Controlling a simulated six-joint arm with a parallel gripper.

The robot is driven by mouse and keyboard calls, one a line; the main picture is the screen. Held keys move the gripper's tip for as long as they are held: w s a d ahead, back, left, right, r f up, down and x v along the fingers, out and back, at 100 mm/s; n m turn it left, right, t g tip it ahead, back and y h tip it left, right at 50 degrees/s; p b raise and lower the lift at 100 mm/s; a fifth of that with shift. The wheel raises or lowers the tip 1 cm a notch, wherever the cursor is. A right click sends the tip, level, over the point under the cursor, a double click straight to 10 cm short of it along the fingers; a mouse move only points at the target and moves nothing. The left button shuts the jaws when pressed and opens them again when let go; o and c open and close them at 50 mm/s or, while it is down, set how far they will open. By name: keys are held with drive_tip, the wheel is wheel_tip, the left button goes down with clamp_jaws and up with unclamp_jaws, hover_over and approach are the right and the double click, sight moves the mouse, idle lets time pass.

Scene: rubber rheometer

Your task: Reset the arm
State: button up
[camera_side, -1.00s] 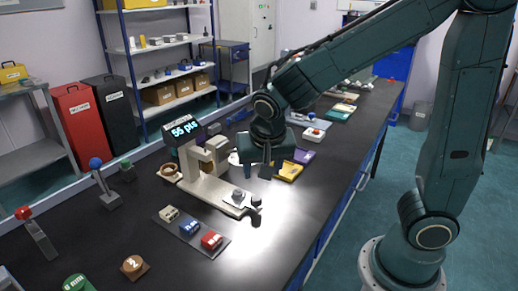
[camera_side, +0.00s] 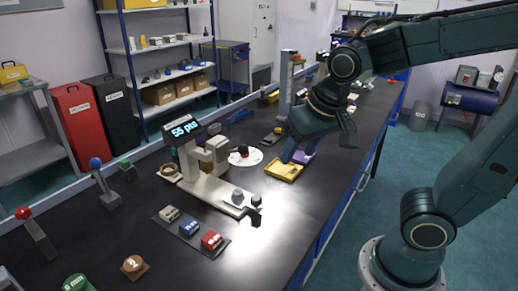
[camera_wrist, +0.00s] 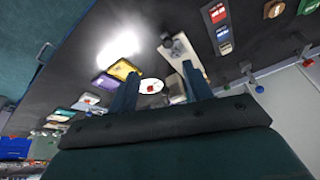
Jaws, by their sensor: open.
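My gripper (camera_side: 318,143) is raised over the bench to the right of the rheometer. It is tilted, with its two fingers apart and nothing visible between them. In the wrist view my gripper (camera_wrist: 160,73) shows both fingers spread, with the bench behind them. The beige rheometer (camera_side: 190,165) stands on the black bench with a lit display (camera_side: 185,130) reading about 55. A grey knob-like part (camera_side: 238,196) sits on its base arm. A white round plate (camera_side: 252,163) with a dark and red item on it lies behind the rheometer.
A yellow tray (camera_side: 285,171) lies just below my gripper in the side view. A dark mat (camera_side: 190,234) with white, blue and red blocks lies in front of the rheometer. Levers with blue and red knobs stand at left. The front right bench surface is clear.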

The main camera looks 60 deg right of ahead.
drive_tip(key=s+r+n+t+y, duration=0.1)
drive_tip(key=s+r+n, duration=0.1)
drive_tip(key=s+n, duration=0.2)
drive_tip(key=shift+s+r, duration=0.25)
drive_tip(key=shift+s, duration=1.5)
